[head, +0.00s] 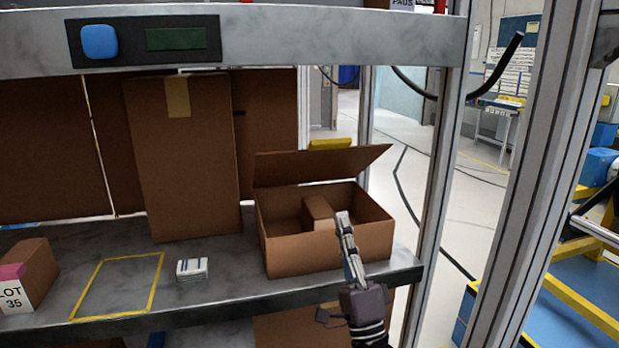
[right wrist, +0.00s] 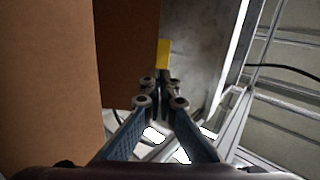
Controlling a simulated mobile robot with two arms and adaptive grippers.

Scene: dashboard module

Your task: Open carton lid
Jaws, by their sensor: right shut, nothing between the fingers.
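An open brown carton (head: 290,256) stands at the right end of the grey shelf. Its lid (head: 322,165) is raised at the back and leans up and away from the opening. A smaller brown box (head: 317,209) shows inside the carton. My right gripper (head: 342,216) is shut and empty, in front of the carton's right part and overlapping its front wall in the head view. I cannot tell whether it touches the carton. In the right wrist view the closed fingers (right wrist: 161,88) point past brown cardboard (right wrist: 125,55). My left gripper is not in view.
A tall closed carton (head: 180,150) stands at the back. A small white stack (head: 192,268), a yellow-outlined area (head: 118,287) and a labelled box (head: 28,275) are to the left. A metal post (head: 440,180) bounds the shelf on the right. The outlined area is empty.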

